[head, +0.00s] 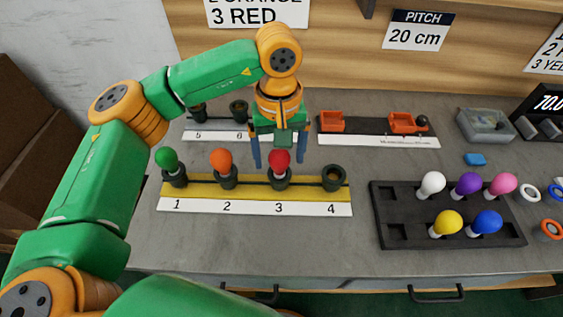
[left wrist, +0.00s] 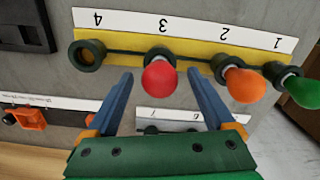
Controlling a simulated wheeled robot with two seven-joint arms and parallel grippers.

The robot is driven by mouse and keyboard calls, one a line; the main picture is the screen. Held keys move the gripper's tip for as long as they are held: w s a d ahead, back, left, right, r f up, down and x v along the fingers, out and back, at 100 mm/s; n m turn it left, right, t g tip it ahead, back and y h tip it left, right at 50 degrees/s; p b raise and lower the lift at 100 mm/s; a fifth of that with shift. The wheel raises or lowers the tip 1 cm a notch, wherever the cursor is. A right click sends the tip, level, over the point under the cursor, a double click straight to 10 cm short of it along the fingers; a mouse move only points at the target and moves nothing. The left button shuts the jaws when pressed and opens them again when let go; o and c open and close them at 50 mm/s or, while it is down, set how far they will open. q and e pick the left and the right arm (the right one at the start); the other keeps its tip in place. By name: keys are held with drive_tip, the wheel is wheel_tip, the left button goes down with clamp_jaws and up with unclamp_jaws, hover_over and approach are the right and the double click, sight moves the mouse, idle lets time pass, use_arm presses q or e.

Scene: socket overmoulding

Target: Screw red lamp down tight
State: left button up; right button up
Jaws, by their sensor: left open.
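The red lamp (head: 279,161) stands upright in the dark socket at position 3 (head: 281,180) of the yellow strip (head: 253,190). In the left wrist view the red lamp (left wrist: 159,78) appears between the fingertips, its socket (left wrist: 159,54) partly hidden behind it. My left gripper (head: 280,164) points down over the lamp with its blue fingers apart, one on each side. In the left wrist view the open fingers (left wrist: 160,74) show gaps to the lamp on both sides. I cannot tell how far the lamp is screwed in. My right gripper is not in view.
A green lamp (head: 167,159) and an orange lamp (head: 221,160) stand in sockets 1 and 2. Socket 4 (head: 333,178) is empty. A dark tray (head: 390,204) with several lamps lies at right. Sockets 5 and 6 (head: 238,108) are behind. The front grey table is clear.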

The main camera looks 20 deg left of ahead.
use_arm(q)
drive_tip(key=n, duration=0.7)
drive_tip(key=shift+b, duration=0.4)
drive_tip(key=n, duration=0.8)
drive_tip(key=shift+n+b, duration=0.35)
drive_tip(key=shift+n, duration=0.05)
